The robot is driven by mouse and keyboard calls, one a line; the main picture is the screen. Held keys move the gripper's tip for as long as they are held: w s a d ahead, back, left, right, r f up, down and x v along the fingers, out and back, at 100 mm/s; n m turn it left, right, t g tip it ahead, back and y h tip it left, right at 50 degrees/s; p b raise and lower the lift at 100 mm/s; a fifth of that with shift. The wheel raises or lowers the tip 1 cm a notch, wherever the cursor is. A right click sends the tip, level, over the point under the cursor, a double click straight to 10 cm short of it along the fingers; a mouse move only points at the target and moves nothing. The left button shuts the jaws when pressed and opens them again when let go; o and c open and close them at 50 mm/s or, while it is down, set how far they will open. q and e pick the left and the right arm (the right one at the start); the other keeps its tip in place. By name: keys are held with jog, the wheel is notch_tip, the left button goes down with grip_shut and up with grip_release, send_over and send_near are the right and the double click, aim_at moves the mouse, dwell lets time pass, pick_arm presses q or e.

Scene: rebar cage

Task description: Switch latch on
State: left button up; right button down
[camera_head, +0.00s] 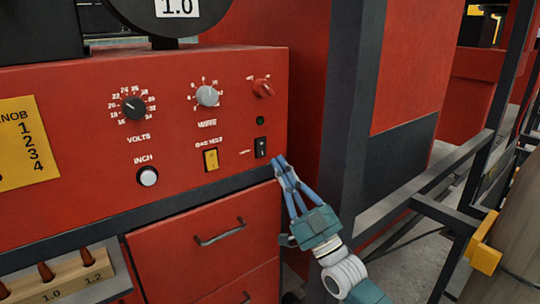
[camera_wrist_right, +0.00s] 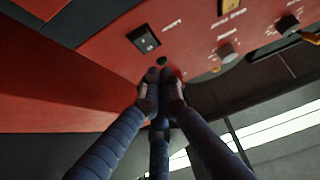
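A black rocker switch (camera_head: 261,147) sits at the lower right of the red control panel, below a small dark green lamp (camera_head: 260,121). In the wrist view the switch (camera_wrist_right: 144,40) is unobstructed, just beyond my fingertips. My right gripper (camera_head: 280,160) is just right of and below the switch, by the panel's edge. Its blue fingers are drawn together at the tips (camera_wrist_right: 160,75) with nothing between them. I cannot tell whether they touch the panel. My left gripper is not in view.
A drawer handle (camera_head: 220,232) sticks out below. A dark post (camera_head: 352,120) stands right of the panel.

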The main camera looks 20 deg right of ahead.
aim_at(261, 151)
jog(key=shift+w+a+f+p, duration=0.15)
jog(key=shift+w+a, duration=0.25)
jog(key=shift+w, duration=0.65)
jog(key=shift+w+a+r+p, duration=0.1)
jog(key=shift+w+a+p, duration=0.2)
jog(key=shift+w, duration=0.7)
jog(key=shift+f, duration=0.1)
jog(key=shift+w+a+f+b, duration=0.15)
jog(key=shift+w+f+b, duration=0.2)
jog(key=shift+b, duration=0.65)
jog(key=shift+r, duration=0.15)
jog(key=shift+w, duration=0.15)
